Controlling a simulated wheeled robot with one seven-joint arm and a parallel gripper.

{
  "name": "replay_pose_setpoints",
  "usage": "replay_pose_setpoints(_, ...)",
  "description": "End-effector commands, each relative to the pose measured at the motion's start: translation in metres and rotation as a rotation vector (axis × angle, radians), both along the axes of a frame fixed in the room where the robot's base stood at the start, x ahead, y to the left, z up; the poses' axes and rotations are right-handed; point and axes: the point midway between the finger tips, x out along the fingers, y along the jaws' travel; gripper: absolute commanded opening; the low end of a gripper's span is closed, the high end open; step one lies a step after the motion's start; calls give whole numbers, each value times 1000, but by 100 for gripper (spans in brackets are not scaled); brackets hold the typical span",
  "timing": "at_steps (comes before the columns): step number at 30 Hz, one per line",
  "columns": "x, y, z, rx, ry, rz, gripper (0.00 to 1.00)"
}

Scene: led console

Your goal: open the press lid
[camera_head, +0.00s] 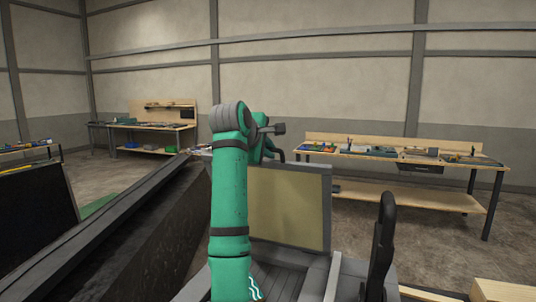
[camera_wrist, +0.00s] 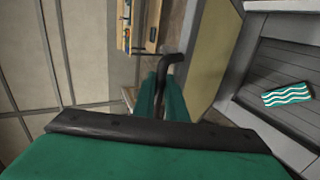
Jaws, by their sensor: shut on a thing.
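The press lid (camera_head: 288,207) stands raised, a yellowish panel in a grey frame, partly hidden behind my arm in the head view. Its yellowish face also shows in the wrist view (camera_wrist: 213,50). A dark bent handle (camera_wrist: 173,60) shows at the lid's edge. My gripper (camera_wrist: 163,95) has its green fingers at this handle and is shut on it. In the head view my gripper (camera_head: 264,148) is at the lid's top edge, mostly hidden behind my arm. The exact contact is hidden.
A grey slatted bed (camera_wrist: 265,70) lies below the lid, with a green, white-waved patch (camera_wrist: 287,95) over it. A black upright lever (camera_head: 381,245) stands to the right. Workbenches (camera_head: 405,200) line the back wall. A dark sloping structure (camera_head: 120,235) fills the left.

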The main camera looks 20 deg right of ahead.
Motion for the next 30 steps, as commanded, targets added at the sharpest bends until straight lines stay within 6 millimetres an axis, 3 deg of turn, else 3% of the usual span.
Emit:
replay_pose_setpoints(9, 2, 2, -2, 1, 3, 8, 0)
replay_pose_setpoints(10, 2, 2, -2, 1, 3, 8, 14)
replay_pose_setpoints(12, 2, 1, -2, 1, 2, 7, 30)
replay_pose_setpoints(24, -1, -1, -3, 3, 6, 0, 30)
replay_pose_setpoints(30, -16, 12, 9, 0, 2, 2, 30)
